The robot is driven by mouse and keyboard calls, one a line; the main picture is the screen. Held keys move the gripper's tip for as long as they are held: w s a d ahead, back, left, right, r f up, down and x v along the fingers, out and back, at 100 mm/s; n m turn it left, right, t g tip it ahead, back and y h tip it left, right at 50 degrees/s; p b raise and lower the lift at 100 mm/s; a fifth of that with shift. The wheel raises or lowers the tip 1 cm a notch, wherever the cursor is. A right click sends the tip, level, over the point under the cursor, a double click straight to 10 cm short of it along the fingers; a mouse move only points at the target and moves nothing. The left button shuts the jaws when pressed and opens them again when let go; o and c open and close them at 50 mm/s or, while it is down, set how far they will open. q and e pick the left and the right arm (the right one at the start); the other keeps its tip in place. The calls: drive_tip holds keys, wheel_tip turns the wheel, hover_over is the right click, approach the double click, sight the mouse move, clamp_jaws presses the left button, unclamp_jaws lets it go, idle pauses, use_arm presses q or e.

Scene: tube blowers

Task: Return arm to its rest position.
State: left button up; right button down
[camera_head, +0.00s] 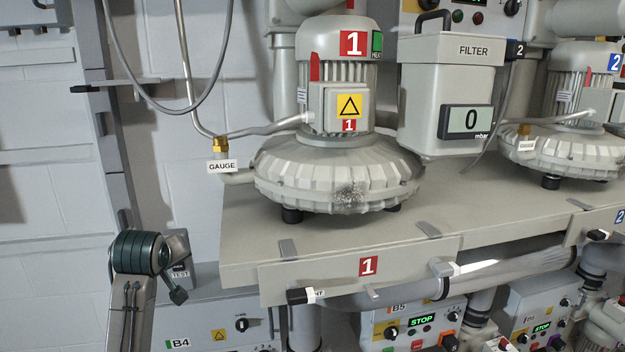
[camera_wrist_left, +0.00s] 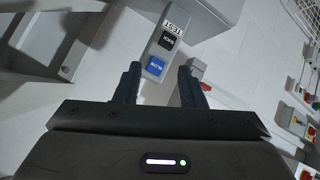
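My left gripper (camera_wrist_left: 159,70) is open and empty in the left wrist view, its two dark fingers apart. Beyond the fingertips is a grey TEST box (camera_wrist_left: 169,40) with a black button and a blue button; I see no contact with it. In the head view my left arm (camera_head: 130,290) rises at the lower left, with a dark ribbed joint at its top. The TEST box (camera_head: 181,272) shows just to the right of that joint, partly hidden. My left gripper's fingers are not clear in the head view. My right gripper is in neither view.
Blower 1 (camera_head: 336,170) stands on a grey shelf (camera_head: 330,245), right of my arm. A filter box (camera_head: 447,90) reading 0 hangs beside it. Below are control boxes, including B4 (camera_head: 205,338) and B5 (camera_head: 418,325). A hanging hose (camera_head: 135,85) is above; white wall lies left.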

use_arm(q)
drive_tip(key=s+d+f+m+g, duration=0.25)
drive_tip(key=s+f+m, duration=0.25)
drive_tip(key=s+f, duration=1.55)
drive_tip(key=s+d+f+m+g+h, duration=0.15)
drive_tip(key=s+f, duration=0.25)
drive_tip(key=s, duration=0.7)
drive_tip(key=s+f+m+g, duration=0.2)
drive_tip(key=s+f, duration=0.3)
drive_tip(key=s, duration=0.5)
wheel_tip(320, 180, down, 30)
drive_tip(key=a+g, duration=0.2)
drive_tip(key=a, duration=0.1)
drive_tip(key=s+a+f, duration=0.1)
drive_tip(key=s+f, duration=1.7)
drive_tip(key=f, duration=0.1)
drive_tip(key=shift+g, duration=0.4)
